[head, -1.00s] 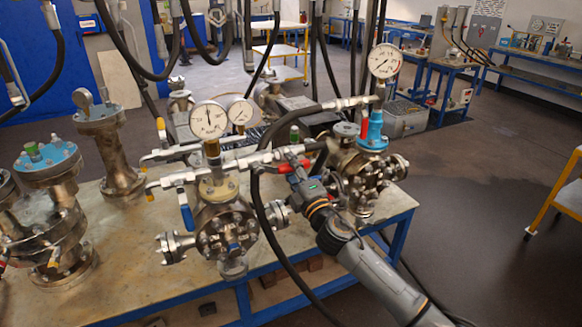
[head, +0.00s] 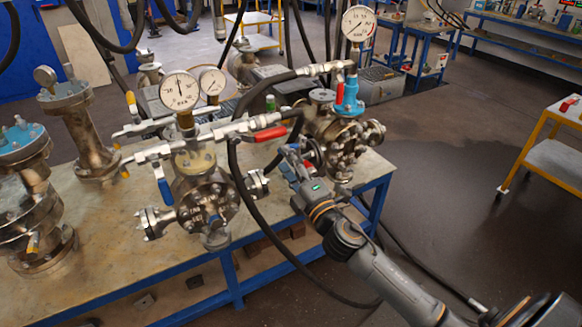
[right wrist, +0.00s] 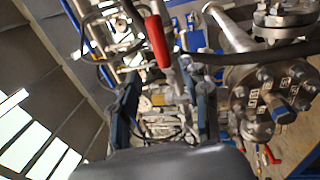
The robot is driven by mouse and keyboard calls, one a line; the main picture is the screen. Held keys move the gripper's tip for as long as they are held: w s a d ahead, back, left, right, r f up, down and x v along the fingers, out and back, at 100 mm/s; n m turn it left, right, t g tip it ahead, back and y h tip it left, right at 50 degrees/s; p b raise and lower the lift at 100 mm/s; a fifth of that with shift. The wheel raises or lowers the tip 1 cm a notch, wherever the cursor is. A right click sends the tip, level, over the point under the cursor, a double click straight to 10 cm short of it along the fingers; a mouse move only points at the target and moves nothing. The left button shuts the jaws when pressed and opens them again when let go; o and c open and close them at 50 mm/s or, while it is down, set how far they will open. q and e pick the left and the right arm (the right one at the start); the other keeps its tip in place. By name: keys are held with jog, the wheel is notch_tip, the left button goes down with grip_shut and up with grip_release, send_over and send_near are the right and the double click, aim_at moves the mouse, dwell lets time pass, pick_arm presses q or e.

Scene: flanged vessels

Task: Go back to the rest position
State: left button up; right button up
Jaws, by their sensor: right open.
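My right gripper (head: 290,160) is open and empty, just in front of the vessels, below and right of a red valve handle (head: 270,133). In the right wrist view its two fingers (right wrist: 163,100) stand apart, and the red handle (right wrist: 158,40) shows beyond the gap between them. The handle sits on the pipe fitting over the middle flanged vessel (head: 205,195). A second flanged vessel (head: 345,145) with a blue cap stands close behind the gripper. My left gripper is not in view.
Pressure gauges (head: 180,90) stand above the vessels on the workbench (head: 110,255). A black hose (head: 245,215) loops down close beside my right gripper. The floor (head: 450,190) right of the bench is clear up to a yellow cart (head: 535,150).

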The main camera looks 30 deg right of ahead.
jog(key=shift+s+f, duration=0.1)
jog(key=shift+s, duration=0.65)
jog(key=s+d+f+m+g+h, duration=0.1)
jog(key=d+f+m+g, duration=0.15)
jog(key=f, duration=0.95)
jog(key=d+f+m+g+h, duration=0.1)
jog(key=f+m+g, duration=0.15)
jog(key=f, duration=0.85)
jog(key=s+f+m+g, duration=0.2)
jog(key=s+f, duration=0.2)
jog(key=f, duration=0.5)
jog(key=s+f+m+g, duration=0.15)
jog(key=s+f, duration=0.25)
jog(key=f, duration=0.5)
jog(key=s+a+f+m+g, duration=0.35)
jog(key=s+f+g, duration=0.25)
jog(key=s+f, duration=1.2)
jog(key=s+a+f+m+g, duration=0.1)
jog(key=s+f, duration=0.1)
jog(key=s, duration=0.5)
jog(key=s+a+f+m+g, duration=0.1)
jog(key=s+a+f+g, duration=0.1)
jog(key=s, duration=0.5)
jog(key=s+a+f+m+g+y, duration=0.1)
jog(key=s+f+m, duration=0.1)
jog(key=s, duration=0.6)
jog(key=shift+a+f+g+b, duration=0.25)
jog(key=shift+f+g+b, duration=0.15)
jog(key=shift+f, duration=0.1)
